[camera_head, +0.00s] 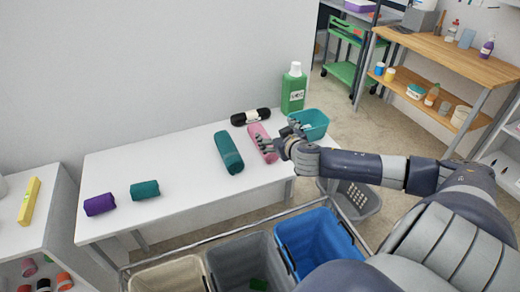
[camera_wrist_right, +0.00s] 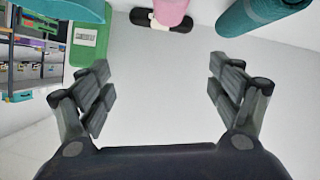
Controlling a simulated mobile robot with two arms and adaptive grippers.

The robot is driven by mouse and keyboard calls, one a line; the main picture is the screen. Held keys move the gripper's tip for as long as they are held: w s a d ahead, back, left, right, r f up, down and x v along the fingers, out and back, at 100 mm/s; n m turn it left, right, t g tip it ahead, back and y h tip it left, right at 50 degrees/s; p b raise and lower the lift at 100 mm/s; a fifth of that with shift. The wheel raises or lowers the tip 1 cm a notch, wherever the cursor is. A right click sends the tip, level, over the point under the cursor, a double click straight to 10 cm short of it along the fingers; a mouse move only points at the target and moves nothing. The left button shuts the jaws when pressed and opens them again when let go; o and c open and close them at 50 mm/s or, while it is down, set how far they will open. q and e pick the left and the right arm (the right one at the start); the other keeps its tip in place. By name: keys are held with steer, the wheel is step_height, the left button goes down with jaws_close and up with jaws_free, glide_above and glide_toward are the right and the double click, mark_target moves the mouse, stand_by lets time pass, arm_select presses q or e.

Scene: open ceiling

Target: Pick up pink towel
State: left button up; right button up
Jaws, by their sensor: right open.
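The pink towel (camera_head: 257,131) lies rolled on the white table, between the large teal roll and the teal bin. My right gripper (camera_head: 264,144) is over its near part and hides some of it. In the right wrist view the towel (camera_wrist_right: 171,9) is at the top edge, partly cut off, beyond the fingers. The right gripper (camera_wrist_right: 160,85) is open there, with only bare white table between its fingers. My left gripper is not in view.
The large teal roll (camera_head: 229,153) lies left of the towel. A black roll (camera_head: 250,117), a green bottle (camera_head: 293,92) and a teal bin (camera_head: 313,122) are close by. Bins (camera_head: 317,245) stand before the table. The table's middle left is clear.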

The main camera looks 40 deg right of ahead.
steer(key=f+b, duration=0.2)
steer(key=f, duration=0.1)
steer(key=f+b, duration=0.2)
steer(key=f, duration=0.1)
steer(key=f+b, duration=0.3)
steer(key=shift+w, duration=0.35)
steer(key=x, duration=0.4)
steer(key=shift+w+d, duration=0.1)
steer(key=shift+w, duration=0.05)
steer(key=shift+p+x, duration=0.45)
steer(key=shift+x, duration=2.75)
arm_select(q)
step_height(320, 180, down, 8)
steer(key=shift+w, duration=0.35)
arm_select(e)
steer(key=c, duration=1.2)
